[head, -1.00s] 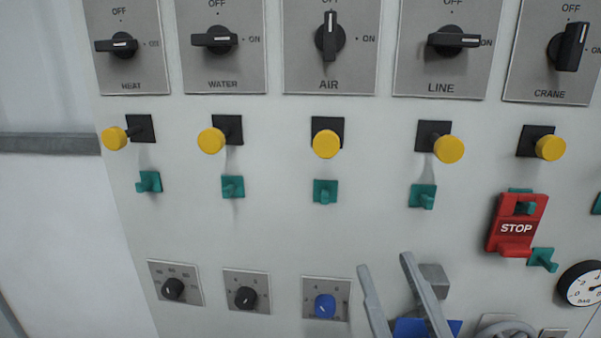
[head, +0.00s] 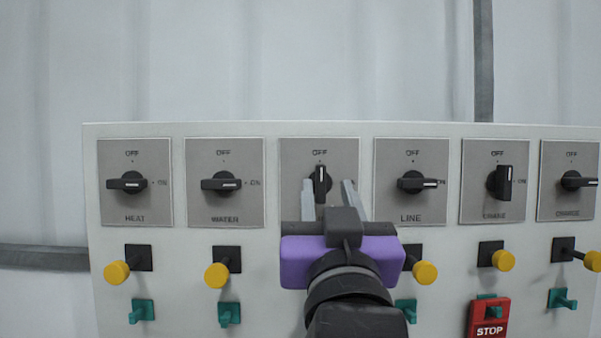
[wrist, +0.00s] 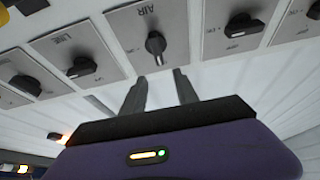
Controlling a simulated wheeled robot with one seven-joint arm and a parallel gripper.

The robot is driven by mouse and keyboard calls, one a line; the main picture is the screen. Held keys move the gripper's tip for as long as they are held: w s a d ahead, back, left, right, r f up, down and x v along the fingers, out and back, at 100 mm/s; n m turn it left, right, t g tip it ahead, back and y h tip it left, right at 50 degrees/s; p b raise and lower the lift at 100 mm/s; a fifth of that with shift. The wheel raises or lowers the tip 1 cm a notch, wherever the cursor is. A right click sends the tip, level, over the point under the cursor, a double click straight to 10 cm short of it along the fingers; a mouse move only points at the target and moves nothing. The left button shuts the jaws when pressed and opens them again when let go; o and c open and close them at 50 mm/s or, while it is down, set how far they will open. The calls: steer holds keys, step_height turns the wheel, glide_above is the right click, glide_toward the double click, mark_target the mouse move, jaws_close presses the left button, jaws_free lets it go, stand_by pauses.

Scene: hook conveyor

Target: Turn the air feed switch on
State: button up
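The air switch (head: 320,182) is a black rotary knob on a grey plate (head: 345,150). Its white pointer stands upright at OFF. The lower plate and its label are hidden behind my gripper in the head view. My gripper (head: 328,194) is open, with its two grey fingers in front of the plate. In the head view the knob appears between the fingers, closer to the left one. In the wrist view, where the AIR label is upside down, the knob (wrist: 155,44) lies just beyond the fingertips (wrist: 160,77), with nothing held.
Similar knobs stand on either side, including water (head: 222,184) on the left and line (head: 417,182) on the right. Yellow buttons (head: 216,275) and green hooks (head: 229,314) stick out below. A red STOP piece (head: 488,318) hangs lower right. The wall above the panel is bare.

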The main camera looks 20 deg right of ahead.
mark_target(322, 173)
steer(key=p+x, duration=0.1)
steer(key=x, duration=0.1)
steer(key=p+x, duration=0.1)
steer(key=x, duration=0.1)
steer(key=p+x, duration=0.1)
steer(key=x, duration=0.1)
steer(key=shift+w+f, duration=0.2)
steer(key=shift+w, duration=0.2)
steer(key=shift+w+d+r, duration=0.1)
steer(key=shift+w+d, duration=0.15)
steer(key=shift+w, duration=0.3)
jaws_close()
